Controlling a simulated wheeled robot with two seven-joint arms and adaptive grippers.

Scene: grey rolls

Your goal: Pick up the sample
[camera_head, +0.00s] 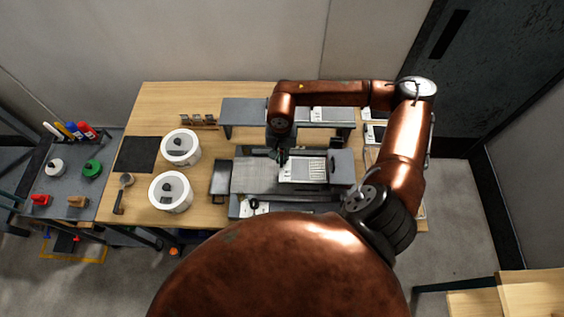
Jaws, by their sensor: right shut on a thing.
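My right gripper (281,156) hangs pointing down from the copper arm over the grey machine on the wooden table. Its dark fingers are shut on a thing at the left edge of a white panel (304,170). I take this thing to be the sample, but it is too small and too hidden by the fingers to make out its shape. I cannot tell whether it is lifted or still touches the machine (255,177). My left gripper is not in view.
A raised grey shelf (240,112) stands behind the gripper. Two white round containers (181,148) (170,192) and a black mat (137,154) are at left. A side table (62,178) holds bottles and small coloured items. Bare wood (210,95) shows at the back left.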

